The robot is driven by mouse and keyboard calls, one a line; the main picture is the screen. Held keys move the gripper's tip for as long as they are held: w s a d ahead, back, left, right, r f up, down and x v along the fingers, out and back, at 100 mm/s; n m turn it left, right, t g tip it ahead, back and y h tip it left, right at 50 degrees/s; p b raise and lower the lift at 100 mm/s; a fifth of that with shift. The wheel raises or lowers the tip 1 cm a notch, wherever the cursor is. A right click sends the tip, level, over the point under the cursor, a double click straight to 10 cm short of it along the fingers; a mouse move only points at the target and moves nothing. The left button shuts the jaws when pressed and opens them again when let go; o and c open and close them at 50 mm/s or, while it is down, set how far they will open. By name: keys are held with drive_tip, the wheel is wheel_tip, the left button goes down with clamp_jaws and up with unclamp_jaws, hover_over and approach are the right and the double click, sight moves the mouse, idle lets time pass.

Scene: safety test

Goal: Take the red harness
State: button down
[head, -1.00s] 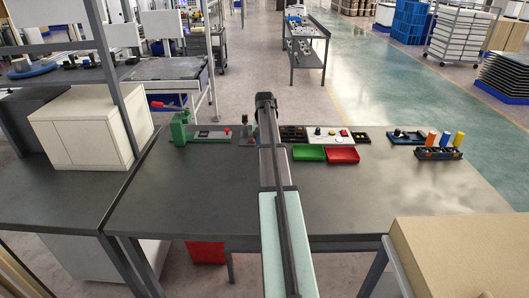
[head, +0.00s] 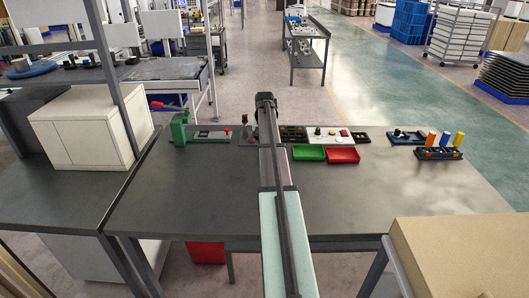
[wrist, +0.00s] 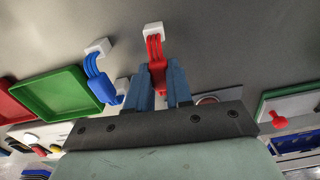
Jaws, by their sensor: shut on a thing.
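The red harness (wrist: 155,52) shows in the wrist view, with a white connector (wrist: 153,30) on its far end. My gripper (wrist: 159,74) has its blue fingers shut on the red harness, one finger on each side. The harness's lower part is hidden between the fingers and behind the gripper body. A blue harness (wrist: 96,72) with a white connector lies just to the left, apart from the held one. In the head view my own arm hides the gripper and the harness.
A green tray (head: 309,153) and a red tray (head: 342,156) sit right of my arm on the dark table (head: 190,200). A green fixture (head: 180,130) stands at the back left. A rack with coloured cylinders (head: 439,153) is at the right. The table's front is mostly clear.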

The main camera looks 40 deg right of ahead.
drive_tip(key=shift+r, duration=0.1)
drive_tip(key=shift+r, duration=3.2)
